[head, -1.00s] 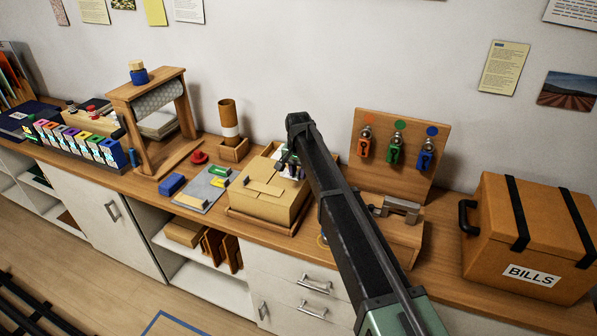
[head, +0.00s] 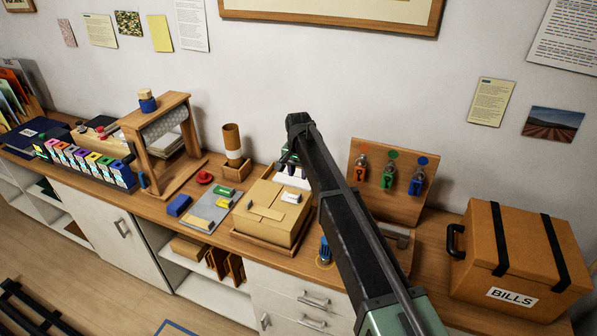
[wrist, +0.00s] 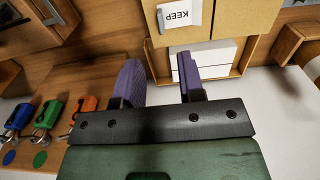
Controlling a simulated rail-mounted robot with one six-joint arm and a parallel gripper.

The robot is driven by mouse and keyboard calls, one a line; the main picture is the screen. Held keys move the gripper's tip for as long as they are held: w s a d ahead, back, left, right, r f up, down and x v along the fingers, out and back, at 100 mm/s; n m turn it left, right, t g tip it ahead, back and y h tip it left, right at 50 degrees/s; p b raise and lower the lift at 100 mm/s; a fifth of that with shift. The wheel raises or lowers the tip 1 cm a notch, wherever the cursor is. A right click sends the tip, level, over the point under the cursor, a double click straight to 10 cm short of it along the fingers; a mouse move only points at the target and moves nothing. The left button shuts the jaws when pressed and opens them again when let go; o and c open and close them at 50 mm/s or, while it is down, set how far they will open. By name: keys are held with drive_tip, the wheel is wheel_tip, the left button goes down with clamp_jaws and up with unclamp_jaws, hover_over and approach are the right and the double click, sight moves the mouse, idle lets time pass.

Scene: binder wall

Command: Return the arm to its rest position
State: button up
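My arm (head: 345,215) rises through the middle of the head view, bent at a dark elbow above the cabinet top. My gripper (wrist: 158,75) shows in the wrist view with two purple fingers apart and nothing between them. It is mostly hidden behind the arm in the head view.
A BILLS box (head: 520,262) is at the far right. A wooden stand with a roll (head: 160,130) and a binder row (head: 85,165) are left. The wall behind is flat, with a picture frame above.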

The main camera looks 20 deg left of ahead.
drive_tip(key=shift+f, duration=0.1)
idle(0.4)
drive_tip(key=s+d+f+b, duration=0.2)
drive_tip(key=s+d, duration=0.7)
drive_tip(key=d, duration=0.5)
drive_tip(key=s+d+f+b, duration=0.2)
drive_tip(key=s+d, duration=0.8)
drive_tip(key=d, duration=0.5)
drive_tip(key=s+d+f+b, duration=0.1)
drive_tip(key=s+d+b, duration=0.1)
drive_tip(key=s+d, duration=0.7)
drive_tip(key=d, duration=0.5)
drive_tip(key=shift+s+d+f+n, duration=0.15)
drive_tip(key=shift+s+f+n, duration=0.15)
drive_tip(key=shift+f+n, duration=0.1)
